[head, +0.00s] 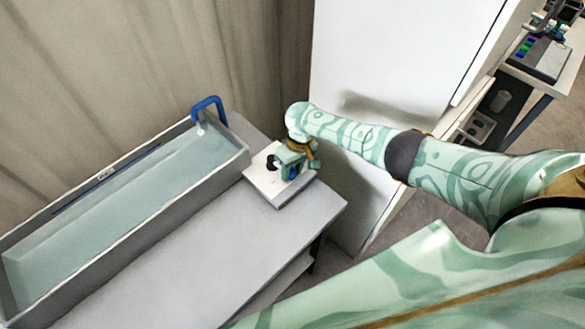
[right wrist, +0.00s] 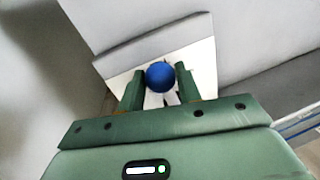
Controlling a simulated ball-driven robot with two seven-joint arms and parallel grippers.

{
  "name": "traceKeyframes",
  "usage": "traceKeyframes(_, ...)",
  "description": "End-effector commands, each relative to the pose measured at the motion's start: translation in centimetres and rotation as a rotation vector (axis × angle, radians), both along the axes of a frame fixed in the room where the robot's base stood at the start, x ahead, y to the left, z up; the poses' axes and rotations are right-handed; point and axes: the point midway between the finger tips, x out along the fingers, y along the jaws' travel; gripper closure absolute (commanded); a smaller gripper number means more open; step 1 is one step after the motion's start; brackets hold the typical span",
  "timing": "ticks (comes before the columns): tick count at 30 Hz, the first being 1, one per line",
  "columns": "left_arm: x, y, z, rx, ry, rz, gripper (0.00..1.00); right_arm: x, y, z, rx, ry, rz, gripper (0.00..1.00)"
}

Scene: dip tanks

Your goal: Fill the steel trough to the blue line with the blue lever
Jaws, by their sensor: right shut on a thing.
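The steel trough (head: 135,232) is a long grey open box at the left of the head view, with pale blue-green water (head: 120,215) in it. A dark strip with a blue mark (head: 105,174) runs along its far inner wall; I cannot tell the exact gap to the water. A blue spout (head: 208,104) arches over the far right end, with a whitish patch below it. My right gripper (head: 291,164) is shut on the blue lever (right wrist: 160,77), whose round knob sits between the fingers in the right wrist view. My left gripper is out of view.
The lever stands on a white control box (head: 264,184) with a black part (head: 271,162) beside the gripper. The grey table (head: 190,262) is bare in front of the trough. A white cabinet (head: 390,55) stands behind my right arm. A cluttered bench is at the far right.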

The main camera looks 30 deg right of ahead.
Motion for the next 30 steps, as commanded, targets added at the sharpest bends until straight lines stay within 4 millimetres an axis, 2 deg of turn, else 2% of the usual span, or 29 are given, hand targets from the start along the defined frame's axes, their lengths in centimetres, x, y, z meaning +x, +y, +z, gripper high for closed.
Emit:
traceKeyframes(3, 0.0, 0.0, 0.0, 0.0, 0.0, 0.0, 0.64, 0.0, 0.0, 0.0, 0.001, -0.001, 0.001, 1.0)
traceKeyframes(4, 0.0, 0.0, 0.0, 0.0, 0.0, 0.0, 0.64, 0.0, 0.0, 0.0, 0.001, -0.001, 0.001, 0.6)
traceKeyframes(6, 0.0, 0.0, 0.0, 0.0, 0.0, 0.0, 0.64, 0.0, 0.0, 0.0, 0.0, -0.001, 0.001, 0.45)
traceKeyframes(14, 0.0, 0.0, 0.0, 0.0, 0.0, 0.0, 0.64, 0.0, 0.0, 0.1, 0.0, 0.0, 0.002, 0.45)
traceKeyframes(17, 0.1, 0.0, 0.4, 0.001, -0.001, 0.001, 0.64, 0.0, -0.1, 0.7, 0.0, -0.001, 0.002, 0.45)
traceKeyframes(20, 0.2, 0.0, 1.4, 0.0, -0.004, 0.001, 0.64, 0.1, -0.3, 2.4, 0.001, -0.002, 0.003, 0.45)
traceKeyframes(30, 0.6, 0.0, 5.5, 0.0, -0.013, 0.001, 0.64, 0.6, -2.1, 11.4, 0.0, -0.004, 0.002, 0.45)
